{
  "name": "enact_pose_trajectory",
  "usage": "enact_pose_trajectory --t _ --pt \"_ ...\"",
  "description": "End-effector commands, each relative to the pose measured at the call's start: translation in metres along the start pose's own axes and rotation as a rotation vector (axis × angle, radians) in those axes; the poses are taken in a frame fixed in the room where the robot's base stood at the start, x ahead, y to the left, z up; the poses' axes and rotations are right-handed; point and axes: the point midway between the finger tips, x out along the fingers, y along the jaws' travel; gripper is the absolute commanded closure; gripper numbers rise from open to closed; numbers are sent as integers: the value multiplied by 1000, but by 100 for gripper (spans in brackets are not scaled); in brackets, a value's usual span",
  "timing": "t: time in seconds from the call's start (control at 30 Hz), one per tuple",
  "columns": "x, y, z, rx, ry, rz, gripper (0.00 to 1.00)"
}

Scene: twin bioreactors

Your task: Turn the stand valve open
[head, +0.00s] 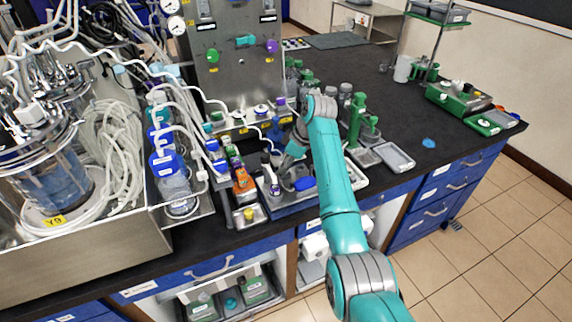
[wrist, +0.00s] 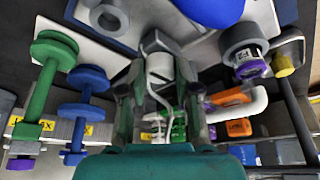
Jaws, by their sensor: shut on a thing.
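My gripper (head: 288,152) reaches down over the blue-edged tray area at the front of the bench. In the wrist view its two dark fingers (wrist: 160,88) are closed around a small pale cylindrical part (wrist: 160,68) with a thin white tube beside it. I cannot tell for sure whether this part belongs to the stand valve, nor how far any valve is turned. In the head view my wrist and fingers hide most of it.
A steel panel with a green knob (head: 212,55) and a purple knob (head: 272,46) stands behind. Blue-capped bottles (head: 170,170) and an orange item (head: 243,183) are to the left. Green stands (head: 355,120) are close on the right.

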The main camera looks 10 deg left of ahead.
Motion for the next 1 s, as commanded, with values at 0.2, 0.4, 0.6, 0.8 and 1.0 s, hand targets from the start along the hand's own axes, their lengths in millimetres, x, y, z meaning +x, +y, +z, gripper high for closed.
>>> enact_pose_trajectory --t 0.2,0.4,0.6,0.8,1.0 --pt "0 0 0 0 0 1 57" --pt "0 0 0 1 0 1 57" --pt "-8 1 0 1 1 2 57" --pt "-40 1 -1 0 2 5 57" --pt "-80 1 0 1 1 4 57"
